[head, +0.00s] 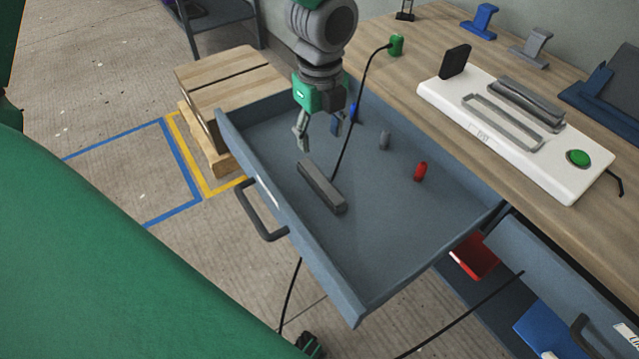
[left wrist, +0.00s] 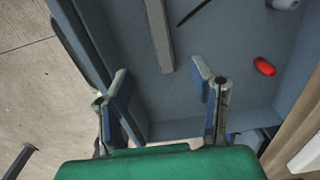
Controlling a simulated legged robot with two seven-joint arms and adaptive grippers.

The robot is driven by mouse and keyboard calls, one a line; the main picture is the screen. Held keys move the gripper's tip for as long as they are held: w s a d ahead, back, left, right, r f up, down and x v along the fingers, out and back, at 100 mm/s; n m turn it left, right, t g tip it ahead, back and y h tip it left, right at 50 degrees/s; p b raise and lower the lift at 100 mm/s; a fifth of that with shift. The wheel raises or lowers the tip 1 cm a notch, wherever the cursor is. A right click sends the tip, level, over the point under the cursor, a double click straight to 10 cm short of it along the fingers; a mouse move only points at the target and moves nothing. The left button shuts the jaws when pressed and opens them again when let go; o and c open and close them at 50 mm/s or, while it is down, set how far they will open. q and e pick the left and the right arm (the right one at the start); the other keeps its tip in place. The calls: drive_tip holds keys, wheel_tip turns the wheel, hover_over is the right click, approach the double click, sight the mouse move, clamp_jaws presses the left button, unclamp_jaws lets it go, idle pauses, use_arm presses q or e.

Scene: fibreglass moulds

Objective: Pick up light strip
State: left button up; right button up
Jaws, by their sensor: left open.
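A dark grey bar, which looks like the light strip (head: 322,187), lies in the open blue-grey drawer (head: 400,240), near its handle side. My left gripper (head: 319,136) is above the drawer, a little beyond the strip's far end in the head view. Its jaws are open and empty. In the left wrist view, the strip (left wrist: 158,35) lies ahead of the open fingers (left wrist: 160,88), roughly in line with the gap between them, with no contact visible. My right gripper is not in view.
A red piece (head: 420,171) and a small grey cylinder (head: 384,140) lie in the drawer. A black cable (head: 353,112) runs from a green plug (head: 396,45) down towards the strip. A white fixture (head: 515,125) sits on the workbench.

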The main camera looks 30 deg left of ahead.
use_arm(q)
approach(319, 179)
drive_tip(key=shift+d+f+b, duration=0.35)
drive_tip(key=shift+d+f, duration=0.3)
drive_tip(key=shift+d, duration=0.2)
drive_tip(key=f, duration=0.1)
drive_tip(key=a+f, duration=0.1)
drive_tip(key=f, duration=0.1)
drive_tip(key=shift+a+f, duration=0.4)
drive_tip(key=shift+a+f+b, duration=0.2)
drive_tip(key=shift+a+b, duration=0.05)
drive_tip(key=shift+b, duration=0.05)
drive_tip(key=shift+a+f, duration=0.1)
drive_tip(key=shift+f, duration=0.3)
drive_tip(key=f, duration=0.1)
drive_tip(key=d+f, duration=0.1)
drive_tip(key=f+b, duration=0.1)
drive_tip(key=shift+d+f, duration=0.2)
drive_tip(key=shift+d, duration=0.1)
drive_tip(key=shift+d+f, duration=0.25)
drive_tip(key=shift+a, duration=0.35)
drive_tip(key=shift+c, duration=0.5)
drive_tip(key=shift+a+f, duration=0.15)
drive_tip(key=shift+a, duration=0.3)
clamp_jaws()
drive_tip(key=shift+d, duration=0.1)
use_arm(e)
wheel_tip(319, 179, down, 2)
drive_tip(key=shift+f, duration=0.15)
